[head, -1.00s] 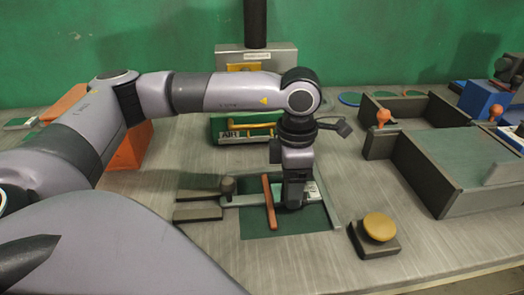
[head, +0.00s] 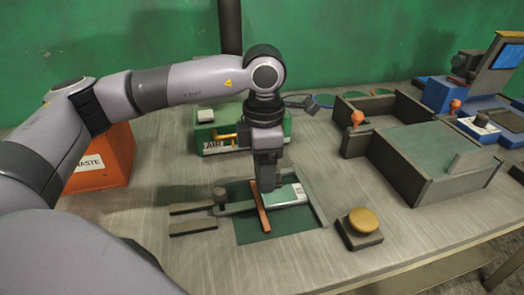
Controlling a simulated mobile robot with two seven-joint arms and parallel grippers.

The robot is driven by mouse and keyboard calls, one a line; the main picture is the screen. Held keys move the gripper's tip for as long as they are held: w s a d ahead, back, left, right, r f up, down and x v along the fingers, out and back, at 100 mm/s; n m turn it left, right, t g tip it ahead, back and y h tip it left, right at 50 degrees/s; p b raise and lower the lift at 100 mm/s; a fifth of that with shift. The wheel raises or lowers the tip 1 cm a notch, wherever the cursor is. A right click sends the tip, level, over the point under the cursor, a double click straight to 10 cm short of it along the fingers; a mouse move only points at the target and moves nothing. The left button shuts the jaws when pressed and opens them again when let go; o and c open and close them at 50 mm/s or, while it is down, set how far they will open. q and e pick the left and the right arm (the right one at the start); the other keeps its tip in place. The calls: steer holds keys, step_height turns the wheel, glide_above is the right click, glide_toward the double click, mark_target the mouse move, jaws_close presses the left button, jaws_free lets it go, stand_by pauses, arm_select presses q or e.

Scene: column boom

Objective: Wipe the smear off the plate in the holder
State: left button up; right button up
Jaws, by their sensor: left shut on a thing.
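The plate (head: 284,196) is a pale flat piece with a small printed label at its right end. It lies in the holder (head: 238,209), a grey frame with a knob at its left, over a dark green mat. An orange bar (head: 263,216) lies across the holder at the plate's left. My left gripper (head: 267,187) points down over the plate's left part, close beside the orange bar. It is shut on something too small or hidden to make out. I cannot see the smear. My right gripper is not in view.
A yellow-topped button (head: 363,220) stands right of the holder. Behind the holder is a green box marked AIR (head: 240,143). An orange waste bin (head: 103,160) stands at the left. Grey trays (head: 425,155) fill the right. The front of the bench is clear.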

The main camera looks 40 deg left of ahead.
arm_select(q)
steer(key=shift+r+p, duration=0.45)
steer(key=shift+r, duration=0.6)
